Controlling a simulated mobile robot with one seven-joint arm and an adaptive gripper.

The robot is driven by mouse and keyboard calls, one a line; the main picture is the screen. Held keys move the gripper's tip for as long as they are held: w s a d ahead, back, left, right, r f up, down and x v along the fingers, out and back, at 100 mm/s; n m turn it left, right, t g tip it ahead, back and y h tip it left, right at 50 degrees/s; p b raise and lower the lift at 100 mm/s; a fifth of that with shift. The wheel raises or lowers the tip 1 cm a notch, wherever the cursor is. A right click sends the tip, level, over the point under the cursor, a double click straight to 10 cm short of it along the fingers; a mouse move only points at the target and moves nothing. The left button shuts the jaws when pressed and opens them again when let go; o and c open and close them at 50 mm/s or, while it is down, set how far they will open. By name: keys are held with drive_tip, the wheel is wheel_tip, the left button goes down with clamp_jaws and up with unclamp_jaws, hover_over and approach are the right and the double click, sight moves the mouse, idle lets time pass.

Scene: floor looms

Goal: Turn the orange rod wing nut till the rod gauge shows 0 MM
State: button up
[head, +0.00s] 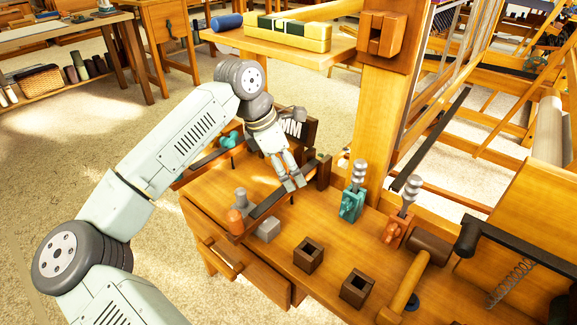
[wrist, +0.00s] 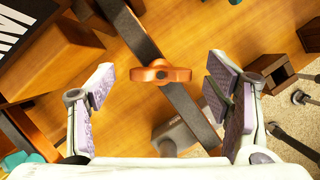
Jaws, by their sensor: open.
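The orange wing nut (wrist: 161,73) sits on a dark flat bar (wrist: 190,112) in the wrist view, seen from above with its two wings spread left and right. My gripper (wrist: 160,80) is open, one padded finger on each side of it, with clear gaps on both sides. In the head view my gripper (head: 293,184) is low over the dark bar (head: 272,202), and I cannot make out the wing nut there. The dark gauge board (head: 309,130) stands behind my gripper; only "MM" shows, its number hidden by my arm. The wrist view shows just part of a letter.
A teal wing nut (head: 231,139) sits on another bar at the left. Teal (head: 352,202) and orange (head: 397,228) clamps and open wooden boxes (head: 308,254) stand at right.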

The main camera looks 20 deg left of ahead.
drive_tip(key=v, duration=1.2)
idle(0.5)
